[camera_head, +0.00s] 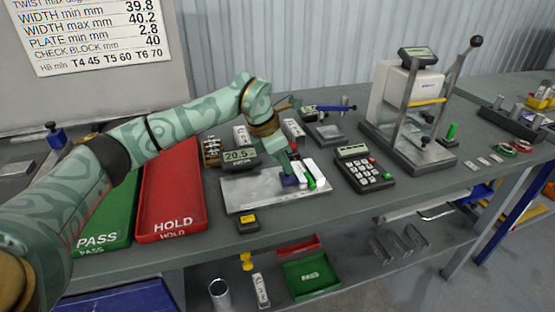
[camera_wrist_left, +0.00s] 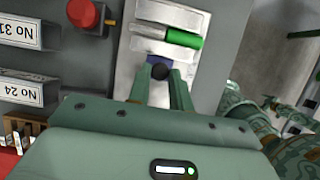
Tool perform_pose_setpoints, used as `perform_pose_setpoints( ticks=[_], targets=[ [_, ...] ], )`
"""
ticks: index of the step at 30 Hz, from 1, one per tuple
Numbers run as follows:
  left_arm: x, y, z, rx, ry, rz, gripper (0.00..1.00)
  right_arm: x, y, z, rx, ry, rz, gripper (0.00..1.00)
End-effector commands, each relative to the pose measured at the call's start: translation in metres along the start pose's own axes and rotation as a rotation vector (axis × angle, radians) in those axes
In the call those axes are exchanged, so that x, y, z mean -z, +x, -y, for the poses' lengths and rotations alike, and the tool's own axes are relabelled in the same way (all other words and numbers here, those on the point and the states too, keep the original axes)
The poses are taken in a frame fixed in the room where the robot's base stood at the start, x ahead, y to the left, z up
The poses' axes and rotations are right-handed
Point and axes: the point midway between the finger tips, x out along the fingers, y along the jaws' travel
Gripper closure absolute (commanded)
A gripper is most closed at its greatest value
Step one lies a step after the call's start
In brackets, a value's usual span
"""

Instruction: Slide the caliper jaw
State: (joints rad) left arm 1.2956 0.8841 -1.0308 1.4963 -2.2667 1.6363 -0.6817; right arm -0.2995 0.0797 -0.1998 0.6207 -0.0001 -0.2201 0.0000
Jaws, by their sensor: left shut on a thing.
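The caliper's light metal plate (camera_head: 240,194) lies near the table's front edge, with its display (camera_head: 240,155) reading about 20.5 behind it. A blue jaw piece (camera_head: 289,181) sits toward the plate's right end, beside pale metal blocks. A green and silver round piece (camera_head: 312,183) lies by those blocks; its green end (camera_wrist_left: 184,39) shows in the left wrist view. My left gripper (camera_head: 283,174) reaches down at the blue piece. In the left wrist view my left gripper (camera_wrist_left: 160,84) is shut on a dark round knob (camera_wrist_left: 160,72) at the blue piece. My right gripper is not seen.
A red HOLD tray (camera_head: 172,195) and green PASS tray (camera_head: 108,220) lie left of the plate. A keypad (camera_head: 368,172) and a lever press (camera_head: 408,105) stand to the right. A small yellow-topped box (camera_head: 247,222) sits at the front edge.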

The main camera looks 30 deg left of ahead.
Motion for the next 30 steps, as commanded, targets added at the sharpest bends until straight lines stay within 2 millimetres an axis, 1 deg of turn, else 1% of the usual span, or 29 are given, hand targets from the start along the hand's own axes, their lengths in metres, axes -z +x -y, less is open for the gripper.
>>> perform_pose_setpoints(
  ticks=[2, 3, 4, 5, 13, 17, 20, 27, 30],
  targets=[
    [-0.001, -0.001, -0.001, -0.003, 0.001, 0.003, 1.0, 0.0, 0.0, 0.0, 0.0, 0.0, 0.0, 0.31],
    [0.0, -0.001, -0.001, -0.003, 0.001, 0.003, 0.68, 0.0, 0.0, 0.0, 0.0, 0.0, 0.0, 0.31],
    [0.0, -0.001, -0.001, -0.002, 0.001, 0.003, 0.6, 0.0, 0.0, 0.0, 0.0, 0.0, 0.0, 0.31],
    [0.0, -0.001, -0.001, -0.002, 0.001, 0.003, 0.57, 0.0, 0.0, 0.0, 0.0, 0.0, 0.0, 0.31],
    [0.0, -0.002, 0.0, -0.001, 0.001, 0.002, 0.57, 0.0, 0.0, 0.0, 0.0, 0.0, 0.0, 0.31],
    [-0.001, -0.014, -0.001, -0.003, 0.001, 0.003, 0.57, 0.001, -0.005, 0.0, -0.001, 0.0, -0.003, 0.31],
    [-0.001, -0.036, -0.001, -0.005, 0.001, 0.005, 0.57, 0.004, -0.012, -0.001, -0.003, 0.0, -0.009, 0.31],
    [-0.002, -0.104, -0.001, -0.006, 0.001, 0.006, 0.57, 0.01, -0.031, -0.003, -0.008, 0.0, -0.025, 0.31],
    [-0.002, -0.128, -0.001, -0.005, 0.001, 0.005, 0.57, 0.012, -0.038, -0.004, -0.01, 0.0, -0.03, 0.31]
  ],
)
